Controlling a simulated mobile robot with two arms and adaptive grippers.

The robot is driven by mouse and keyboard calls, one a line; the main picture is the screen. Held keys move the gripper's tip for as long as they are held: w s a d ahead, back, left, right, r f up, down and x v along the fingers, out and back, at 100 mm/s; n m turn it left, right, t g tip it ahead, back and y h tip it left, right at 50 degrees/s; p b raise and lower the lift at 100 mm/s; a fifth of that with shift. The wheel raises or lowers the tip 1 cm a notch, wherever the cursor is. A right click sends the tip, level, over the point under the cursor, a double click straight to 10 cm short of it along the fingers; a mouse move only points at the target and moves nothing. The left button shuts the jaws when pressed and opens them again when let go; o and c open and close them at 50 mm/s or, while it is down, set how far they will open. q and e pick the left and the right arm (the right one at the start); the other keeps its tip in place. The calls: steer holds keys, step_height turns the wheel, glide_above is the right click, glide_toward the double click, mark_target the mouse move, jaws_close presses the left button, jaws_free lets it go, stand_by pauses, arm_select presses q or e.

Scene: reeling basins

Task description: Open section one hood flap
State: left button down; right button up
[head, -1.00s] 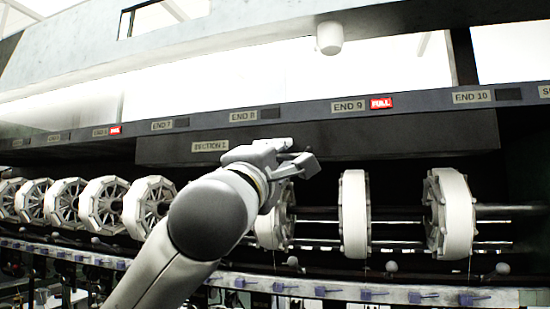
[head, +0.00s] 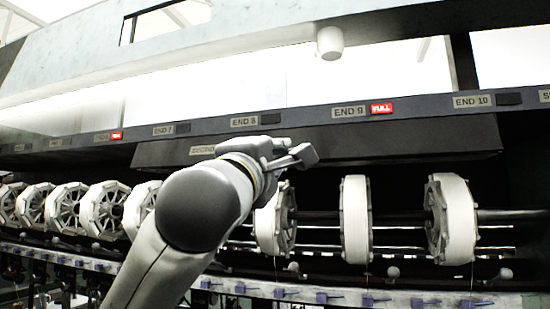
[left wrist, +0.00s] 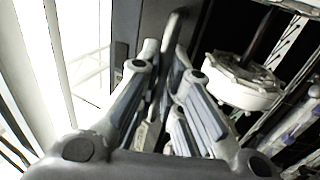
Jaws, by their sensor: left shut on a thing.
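The section one hood flap (head: 400,140) is a long dark panel under the END label rail, with its SECTION 1 plate (head: 203,151) partly covered by my arm. My left gripper (head: 303,154) is at the flap's front, left of its middle. In the left wrist view the left gripper (left wrist: 172,62) has its fingers closed around a dark grey bar (left wrist: 178,28), which appears to be the flap's handle. The fingers and arm hide much of the grip. The flap hangs low, looking closed or nearly so. My right gripper is not in view.
White reels (head: 355,220) hang in a row below the flap, close to my arm. The label rail (head: 425,104) with red FULL lamps (head: 381,108) runs above. A white cylinder (head: 330,43) hangs above the rail. A rail with blue pieces (head: 415,302) runs below.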

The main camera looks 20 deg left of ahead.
arm_select(q)
step_height(320, 180, up, 8)
steer(key=s+p, duration=0.1)
steer(key=shift+s+p, duration=0.3)
steer(key=c, duration=1.7)
jaws_free()
steer(key=shift+s, duration=0.1)
steer(key=b+v, duration=1)
steer(key=v, duration=0.4)
steer(key=shift+b, duration=0.4)
